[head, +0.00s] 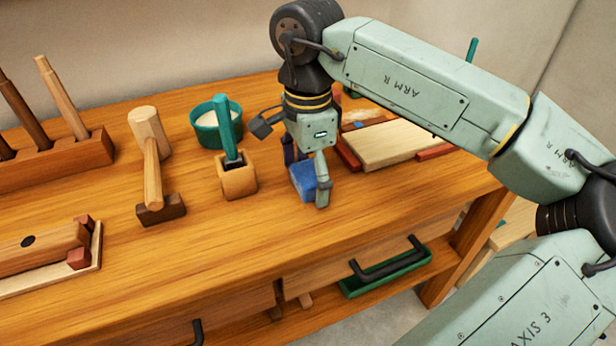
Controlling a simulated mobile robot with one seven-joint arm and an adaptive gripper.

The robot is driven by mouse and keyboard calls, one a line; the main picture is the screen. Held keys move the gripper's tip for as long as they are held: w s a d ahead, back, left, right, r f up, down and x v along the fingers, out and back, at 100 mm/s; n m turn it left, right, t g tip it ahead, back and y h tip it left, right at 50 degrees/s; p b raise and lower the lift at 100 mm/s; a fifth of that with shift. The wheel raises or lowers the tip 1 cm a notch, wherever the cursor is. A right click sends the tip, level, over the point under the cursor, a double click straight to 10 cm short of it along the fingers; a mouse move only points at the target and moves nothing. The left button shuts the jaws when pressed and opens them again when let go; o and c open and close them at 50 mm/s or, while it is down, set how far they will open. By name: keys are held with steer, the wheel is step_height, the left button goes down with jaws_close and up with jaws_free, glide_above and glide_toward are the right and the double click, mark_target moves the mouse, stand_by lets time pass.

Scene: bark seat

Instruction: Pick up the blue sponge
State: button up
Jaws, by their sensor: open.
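The near finger hides part of the sponge. I cannot tell whether the fingers touch it.
A wooden block with a teal-handled tool (238,178) stands just left of the sponge, with a teal bowl (213,123) behind. A pale board in a red-brown frame (390,146) lies to the right. A mallet (153,170) is further left.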

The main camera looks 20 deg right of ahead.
mark_target(312, 174)
steer(key=shift+c, duration=0.4)
steer(key=c, duration=0.9)
steer(key=shift+r, duration=0.2)
steer(key=shift+c, duration=0.2)
steer(key=shift+r, duration=0.6)
steer(key=shift+s+d+r+b, duration=0.15)
steer(key=shift+r+b, duration=0.15)
steer(key=shift+r, duration=0.2)
steer(key=shift+s+d+r+b, duration=0.1)
steer(key=shift+r+b, duration=0.2)
steer(key=shift+r, duration=0.15)
steer(key=s+d+r+b, duration=0.1)
steer(key=s+d+b, duration=0.1)
steer(key=s+d, duration=0.8)
steer(key=shift+s+r, duration=0.3)
steer(key=shift+s, duration=0.5)
